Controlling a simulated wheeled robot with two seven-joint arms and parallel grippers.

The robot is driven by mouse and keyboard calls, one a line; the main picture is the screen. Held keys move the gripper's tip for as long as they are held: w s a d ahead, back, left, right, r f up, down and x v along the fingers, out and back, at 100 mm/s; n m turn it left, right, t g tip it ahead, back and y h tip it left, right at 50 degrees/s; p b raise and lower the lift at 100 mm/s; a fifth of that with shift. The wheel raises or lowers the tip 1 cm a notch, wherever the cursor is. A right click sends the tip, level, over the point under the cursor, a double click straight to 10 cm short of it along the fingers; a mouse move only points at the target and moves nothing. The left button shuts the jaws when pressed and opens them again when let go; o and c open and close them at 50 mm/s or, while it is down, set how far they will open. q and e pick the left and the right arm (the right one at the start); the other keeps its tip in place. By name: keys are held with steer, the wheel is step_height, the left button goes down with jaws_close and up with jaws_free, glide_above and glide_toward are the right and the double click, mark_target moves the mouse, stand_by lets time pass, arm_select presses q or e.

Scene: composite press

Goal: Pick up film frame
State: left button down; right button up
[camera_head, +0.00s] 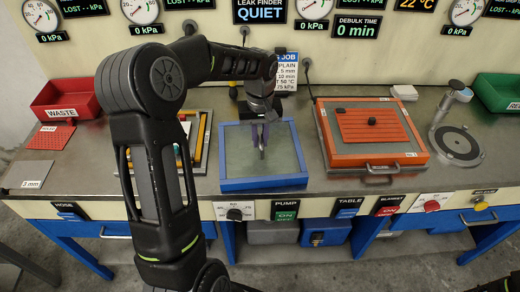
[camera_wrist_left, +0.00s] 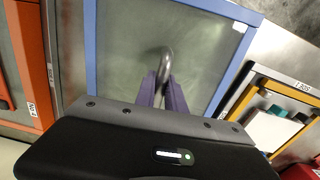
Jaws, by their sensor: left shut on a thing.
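The film frame (camera_head: 265,184) is a blue rectangular frame with a greyish-green translucent film, in the middle of the bench. My left gripper (camera_head: 262,143) reaches down over its middle, shut on the small metal handle (camera_head: 263,154). In the left wrist view, the purple fingers of the left gripper (camera_wrist_left: 163,93) close around the curved grey handle (camera_wrist_left: 166,62), and the blue rim of the film frame (camera_wrist_left: 91,45) runs along both sides. I cannot tell whether the frame is lifted off the bench.
An orange press plate (camera_head: 335,166) with a handle lies to the right, and a round gauge stand (camera_head: 457,146) beyond it. A red waste bin (camera_head: 65,103) and a yellow-edged tray (camera_head: 199,135) are to the left. The green bin (camera_head: 498,92) stands far right.

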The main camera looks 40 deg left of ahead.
mark_target(260, 136)
stand_by(0.4)
arm_select(q)
steer(key=shift+w+r, duration=0.1)
steer(key=shift+r, duration=0.5)
step_height(260, 136, up, 9)
steer(key=shift+f+b, duration=0.1)
steer(key=shift+b, duration=0.6)
